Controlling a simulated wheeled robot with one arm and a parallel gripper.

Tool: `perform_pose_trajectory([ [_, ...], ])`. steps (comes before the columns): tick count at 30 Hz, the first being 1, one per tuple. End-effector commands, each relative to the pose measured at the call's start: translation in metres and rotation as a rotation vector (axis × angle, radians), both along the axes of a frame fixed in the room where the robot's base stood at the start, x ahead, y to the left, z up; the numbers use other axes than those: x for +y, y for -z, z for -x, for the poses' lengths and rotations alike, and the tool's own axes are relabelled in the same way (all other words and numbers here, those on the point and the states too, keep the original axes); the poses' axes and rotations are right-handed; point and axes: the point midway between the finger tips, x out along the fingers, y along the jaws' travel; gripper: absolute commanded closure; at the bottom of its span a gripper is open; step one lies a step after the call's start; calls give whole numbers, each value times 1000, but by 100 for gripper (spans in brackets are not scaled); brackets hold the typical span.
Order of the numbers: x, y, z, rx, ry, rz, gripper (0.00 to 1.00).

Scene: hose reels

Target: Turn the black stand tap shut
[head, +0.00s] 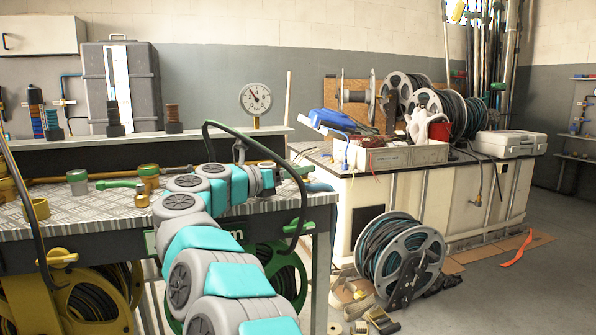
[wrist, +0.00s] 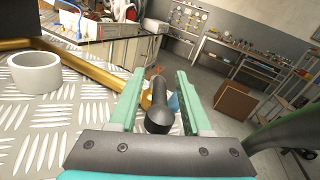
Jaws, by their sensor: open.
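The black stand tap shows in the wrist view as a dark, round-ended handle (wrist: 158,112) pointing toward the camera. It lies between the two pale green fingers of my gripper (wrist: 157,88). The fingers are open, one on each side of the handle, with a gap visible at the left. I cannot tell whether the right finger touches it. The tap's body is hidden behind the handle and my gripper. In the head view my gripper (head: 276,178) is at the right end of the bench, and I cannot make out the tap there.
The tread-plate bench top (head: 105,208) carries brass pipe, a green-handled tap (head: 118,184) and several fittings. A pale ring (wrist: 36,73) stands left of my gripper. A dark curved hose (wrist: 290,130) passes close on the right. A hose reel (head: 400,255) stands on the floor.

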Motion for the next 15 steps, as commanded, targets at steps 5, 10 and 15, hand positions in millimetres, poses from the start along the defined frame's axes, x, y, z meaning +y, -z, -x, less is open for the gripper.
perform_pose_trajectory([
  [5,9,1,8,0,-3,0,52],
  [10,27,2,25,0,-6,1,52],
  [15,45,2,45,-1,-2,1,52],
])
